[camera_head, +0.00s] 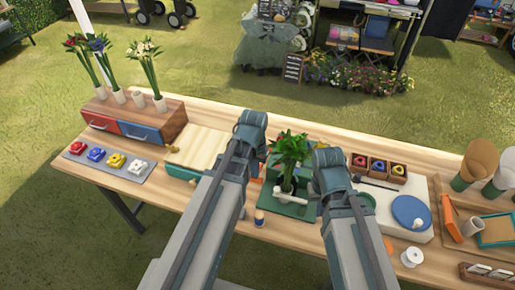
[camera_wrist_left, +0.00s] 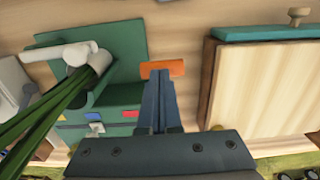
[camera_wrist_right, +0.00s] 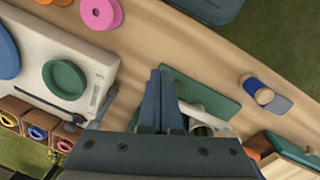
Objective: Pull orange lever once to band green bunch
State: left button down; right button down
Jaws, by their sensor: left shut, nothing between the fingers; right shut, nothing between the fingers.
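The green bunch (camera_head: 290,150) stands in a green banding machine (camera_head: 297,206) with a white arm (camera_head: 292,196) around its stems. In the left wrist view its long stems (camera_wrist_left: 45,120) lie at the left, by the white clamp (camera_wrist_left: 72,54). The orange lever (camera_wrist_left: 162,68) shows right at the tips of my left gripper (camera_wrist_left: 160,74); I cannot tell whether they touch. That gripper is shut and empty. My right gripper (camera_wrist_right: 161,72) is shut and empty, beside the machine's green base (camera_wrist_right: 195,90). In the head view my arms hide both grippers' fingertips and most of the lever.
A wooden-topped teal box (camera_head: 200,147) stands left of the machine. Flower bunches stand on a drawer unit (camera_head: 134,115) at the far left.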

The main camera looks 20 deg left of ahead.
pick_arm(q)
notch_tip(320, 180, down, 2)
jog(key=shift+f+b, duration=0.2)
jog(key=shift+b, duration=1)
jog(key=shift+r, duration=0.25)
notch_tip(320, 180, up, 15)
jog(key=s+p, duration=0.2)
jog(key=p, duration=1.3)
jog(key=shift+s, duration=0.1)
